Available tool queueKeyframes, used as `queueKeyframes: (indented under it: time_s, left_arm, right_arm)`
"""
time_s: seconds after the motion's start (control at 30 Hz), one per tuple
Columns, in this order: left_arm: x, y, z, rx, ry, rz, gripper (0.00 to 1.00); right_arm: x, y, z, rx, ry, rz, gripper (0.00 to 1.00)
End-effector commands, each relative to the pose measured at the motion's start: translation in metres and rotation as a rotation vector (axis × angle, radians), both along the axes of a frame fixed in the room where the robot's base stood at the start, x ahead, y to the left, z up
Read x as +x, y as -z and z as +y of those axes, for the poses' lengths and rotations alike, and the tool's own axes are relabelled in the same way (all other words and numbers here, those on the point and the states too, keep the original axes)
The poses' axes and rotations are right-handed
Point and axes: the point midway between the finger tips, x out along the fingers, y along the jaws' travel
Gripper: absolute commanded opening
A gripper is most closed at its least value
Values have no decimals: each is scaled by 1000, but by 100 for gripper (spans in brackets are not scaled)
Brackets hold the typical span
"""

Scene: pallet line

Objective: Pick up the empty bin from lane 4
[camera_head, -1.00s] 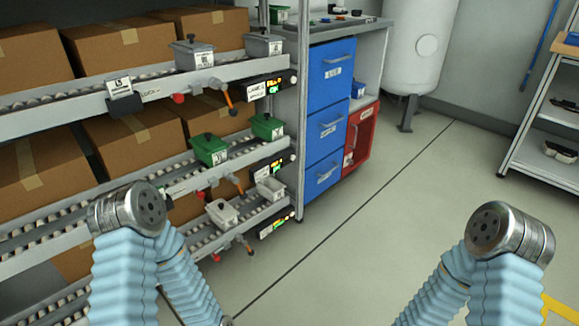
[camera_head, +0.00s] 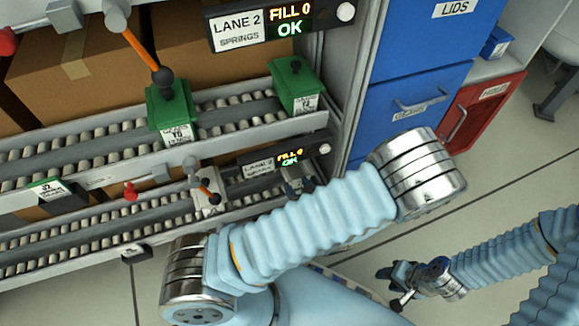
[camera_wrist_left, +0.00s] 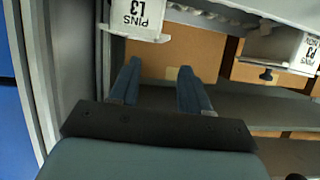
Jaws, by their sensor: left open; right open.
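In the left wrist view, which shows labels upside down, my left gripper (camera_wrist_left: 160,85) is open with nothing between its fingers. A pale bin labelled PINS L3 (camera_wrist_left: 140,18) is just beyond the fingertips, apart from them. In the head view, a pale bin (camera_head: 208,200) and a grey bin (camera_head: 298,172) sit on the lowest visible rack level, the latter partly behind my left arm. My right gripper (camera_head: 390,284) is open and empty, low at the right. I cannot read a lane 4 label.
Green bins (camera_head: 172,112) and (camera_head: 296,85) sit on the roller level above. The LANE 2 display (camera_head: 280,28) juts out at the top. Blue drawers (camera_head: 410,100) and a red cabinet (camera_head: 485,120) stand to the right of the rack.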

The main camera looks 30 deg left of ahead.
Motion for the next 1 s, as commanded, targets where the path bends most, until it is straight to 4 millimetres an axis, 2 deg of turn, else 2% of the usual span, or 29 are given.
queueKeyframes:
  time_s: [0.2, 0.47, 0.7, 1.0]
  left_arm:
    - [26, 20, 34, -1, -4, 5, 47]
    - [40, 30, 53, -2, -1, 5, 47]
    - [57, 46, 81, -4, -3, 6, 47]
    - [63, 48, 87, -4, 1, 7, 47]
  right_arm:
    - [0, 9, 1, 2, -1, 1, 43]
    - [0, 14, 1, 1, 0, -1, 43]
    - [1, 23, 0, 0, 2, -4, 43]
    - [1, 23, 0, 0, 2, -4, 43]
